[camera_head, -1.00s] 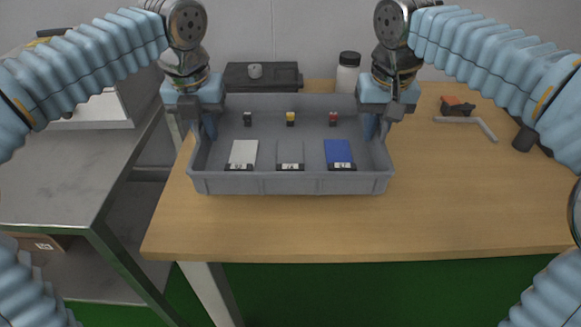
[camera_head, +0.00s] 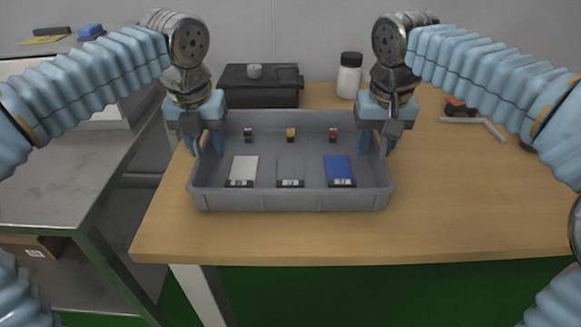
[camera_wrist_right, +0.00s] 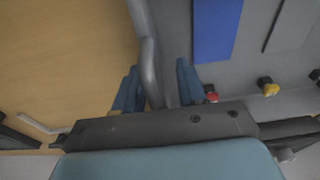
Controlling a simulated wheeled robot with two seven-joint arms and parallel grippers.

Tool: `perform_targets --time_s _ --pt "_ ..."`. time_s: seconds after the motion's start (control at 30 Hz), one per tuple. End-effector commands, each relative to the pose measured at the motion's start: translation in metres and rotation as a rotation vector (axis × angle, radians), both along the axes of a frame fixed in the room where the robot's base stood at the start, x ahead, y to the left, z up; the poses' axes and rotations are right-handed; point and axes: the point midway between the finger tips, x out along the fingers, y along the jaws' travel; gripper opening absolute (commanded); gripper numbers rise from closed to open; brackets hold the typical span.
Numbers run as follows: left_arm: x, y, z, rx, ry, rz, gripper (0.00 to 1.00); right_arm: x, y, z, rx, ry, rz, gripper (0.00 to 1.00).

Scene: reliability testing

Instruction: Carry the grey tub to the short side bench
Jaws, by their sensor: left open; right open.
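The grey tub (camera_head: 290,201) sits on the wooden table, close to its front edge. It holds a white card (camera_head: 243,168), a grey card (camera_head: 290,168), a blue card (camera_head: 338,167) and three small parts along the back, black, yellow and red. My left gripper (camera_head: 206,146) is open at the tub's left side wall. My right gripper (camera_head: 374,146) is open at the right side wall. In the right wrist view its blue fingers (camera_wrist_right: 158,88) stand on either side of the tub's wall (camera_wrist_right: 148,50), apart from it.
The grey side bench (camera_head: 50,180) stands left of the wooden table (camera_head: 450,200), with a gap between. Behind the tub are a black case (camera_head: 258,88) and a white bottle (camera_head: 349,78). An orange-and-black item (camera_head: 459,107) and a grey angled bar (camera_head: 490,127) lie to the right.

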Motion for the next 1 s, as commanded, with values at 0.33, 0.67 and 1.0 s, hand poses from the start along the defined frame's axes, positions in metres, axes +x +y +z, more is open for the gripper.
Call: perform_targets --time_s 0.33,0.67,1.0 --pt "-0.005 -0.001 0.036 -0.002 -0.004 0.001 0.4 0.0 -0.001 0.0 -0.001 0.0 -0.002 0.4" --pt "-0.015 -0.001 0.104 -0.002 -0.003 -0.002 0.4 0.0 -0.001 0.0 -0.002 0.0 -0.002 0.4" --pt "-0.018 0.0 0.119 0.001 0.001 0.0 0.4 -0.002 -0.001 0.023 0.0 -0.004 -0.002 0.4"
